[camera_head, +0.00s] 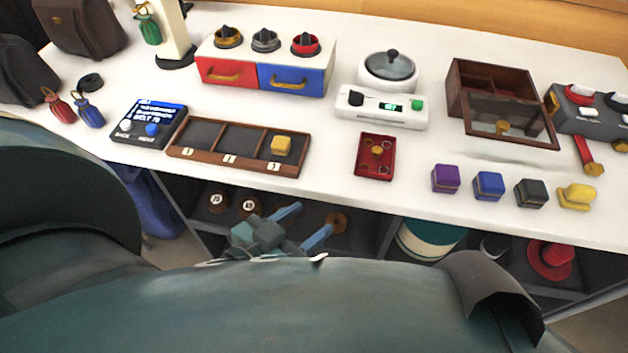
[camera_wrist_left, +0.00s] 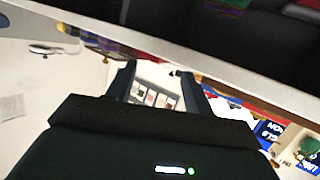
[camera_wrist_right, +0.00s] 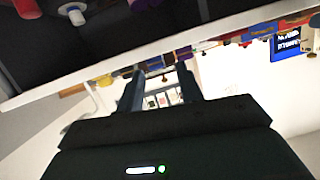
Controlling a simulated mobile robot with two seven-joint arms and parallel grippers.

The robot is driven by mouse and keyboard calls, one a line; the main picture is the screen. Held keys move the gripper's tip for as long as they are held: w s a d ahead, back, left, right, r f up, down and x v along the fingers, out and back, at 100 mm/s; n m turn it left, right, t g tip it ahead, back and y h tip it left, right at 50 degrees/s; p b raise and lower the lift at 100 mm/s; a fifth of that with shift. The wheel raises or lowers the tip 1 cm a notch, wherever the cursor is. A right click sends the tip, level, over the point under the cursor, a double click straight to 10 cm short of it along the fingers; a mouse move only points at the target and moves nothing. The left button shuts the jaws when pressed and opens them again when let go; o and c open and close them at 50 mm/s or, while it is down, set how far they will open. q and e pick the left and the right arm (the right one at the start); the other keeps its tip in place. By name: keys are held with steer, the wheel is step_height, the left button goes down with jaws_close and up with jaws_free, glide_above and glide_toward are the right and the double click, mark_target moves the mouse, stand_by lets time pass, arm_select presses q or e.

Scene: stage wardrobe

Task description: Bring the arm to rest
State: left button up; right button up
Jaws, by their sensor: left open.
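My left gripper (camera_head: 308,222) is open and empty in the head view, below the front edge of the white table, in front of the dark lower shelf. In the left wrist view its two fingers (camera_wrist_left: 158,82) stand apart with nothing between them. My right gripper is not visible in the head view. In the right wrist view its fingers (camera_wrist_right: 160,78) are also apart and empty, with the table edge beyond them. My own arm parts cover the bottom of the head view.
The white table (camera_head: 330,200) carries a wooden tray (camera_head: 205,158) holding one yellow block (camera_head: 282,146), a red tray (camera_head: 374,158), a scale (camera_head: 380,108), a wooden box (camera_head: 500,90) and several coloured blocks. The shelf below holds a red hat (camera_head: 551,260) and a drum-like box (camera_head: 428,240).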

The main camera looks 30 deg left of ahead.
arm_select(q)
steer(key=r+g+p, duration=0.1)
steer(key=p, duration=0.4)
steer(key=r+g+p, duration=0.1)
steer(key=p, duration=0.5)
steer(key=r+g+y+p, duration=0.1)
steer(key=r+p, duration=0.1)
steer(key=p, duration=0.4)
steer(key=shift+w+d+m+g, duration=0.25)
steer(key=shift+w+m+g, duration=0.05)
steer(key=shift+m, duration=0.1)
arm_select(e)
steer(key=r+g, duration=0.2)
steer(key=r+g+h, duration=0.1)
steer(key=r, duration=0.1)
steer(key=shift+w+a+n+g, duration=0.25)
steer(key=shift+w+n+g, duration=0.05)
steer(key=shift+n, duration=0.1)
